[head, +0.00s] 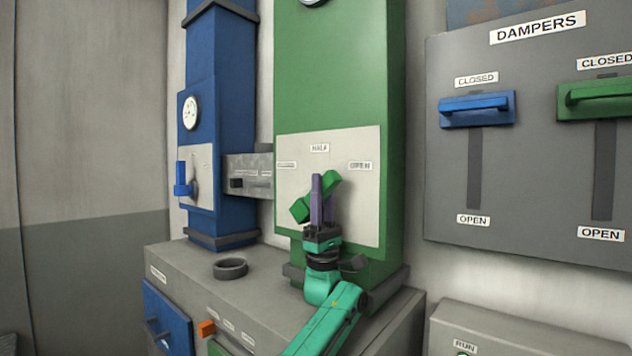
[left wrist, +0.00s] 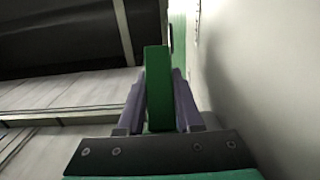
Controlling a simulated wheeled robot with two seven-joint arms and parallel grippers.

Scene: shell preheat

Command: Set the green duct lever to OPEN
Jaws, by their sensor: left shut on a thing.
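The green duct lever (head: 301,210) is on the pale panel (head: 345,215) of the green duct. It slants from lower left to upper right, its upper end between the HALF label (head: 319,148) and the right-hand OPEN label (head: 360,166), short of OPEN. My left gripper (head: 322,192) is shut on the lever, its purple fingers crossing in front and hiding its middle. In the left wrist view the green lever bar (left wrist: 158,88) stands between both fingers. My right gripper is not in view.
The blue duct (head: 222,130) with its own blue lever (head: 183,180) stands to the left. A dark ring (head: 230,268) lies on the grey cabinet top. On the right, the damper panel (head: 535,180) holds a blue handle (head: 477,108) and a green handle (head: 597,99), both near CLOSED.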

